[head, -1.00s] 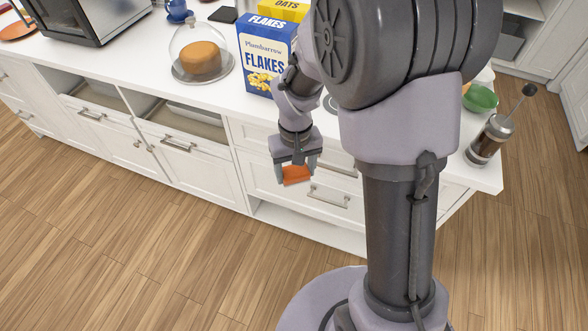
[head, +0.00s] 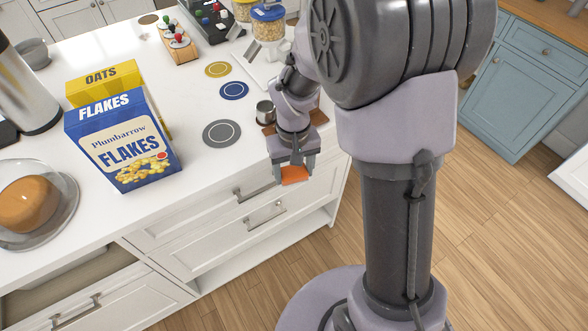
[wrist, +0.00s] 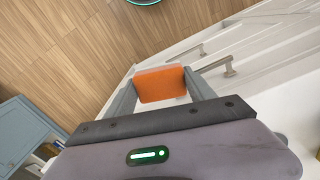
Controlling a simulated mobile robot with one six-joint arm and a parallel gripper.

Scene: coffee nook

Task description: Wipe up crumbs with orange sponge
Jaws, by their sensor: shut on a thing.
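The orange sponge (head: 293,175) is held in my gripper (head: 290,178), in front of the white counter's drawers and below the edge of its top. In the wrist view the sponge (wrist: 160,84) sits between the two fingers of my gripper (wrist: 161,88), which are shut on it. Wood floor and drawer fronts show beyond it. I can make out no crumbs in either view; part of the counter is hidden behind my arm.
The white counter (head: 170,205) holds a blue flakes box (head: 122,145), a yellow oats box (head: 105,80), a cake under a glass dome (head: 30,200), round coasters (head: 234,91), a metal cup (head: 265,112) and a jar (head: 268,25). Open floor lies in front.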

